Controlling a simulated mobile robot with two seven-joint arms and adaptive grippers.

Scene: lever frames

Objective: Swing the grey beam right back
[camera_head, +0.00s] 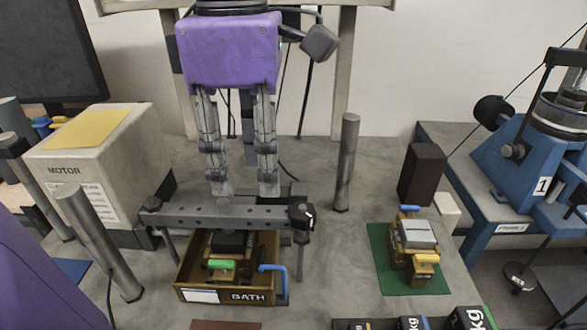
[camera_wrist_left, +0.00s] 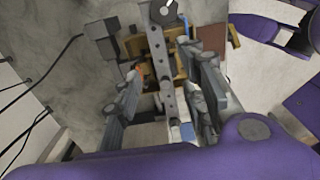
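The grey beam (camera_head: 180,216) lies level across the picture in the head view, over an open yellow-brown box, with a dark knob at its right end. It also shows in the left wrist view (camera_wrist_left: 158,55), running between the fingers. My left gripper (camera_head: 243,190) comes down from above, its fingertips at the beam's middle and spread apart. In the left wrist view the fingers (camera_wrist_left: 165,78) stand on either side of the beam with gaps, so it looks open. Whether a fingertip touches the beam, I cannot tell. My right gripper is not in view.
The box marked BATH (camera_head: 250,296) stands below the beam, with a blue handle. Steel posts rise at the right (camera_head: 346,165) and left (camera_head: 98,240). A MOTOR box (camera_head: 95,160) stands left. A green mat (camera_head: 385,275) with a clamped block lies right.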

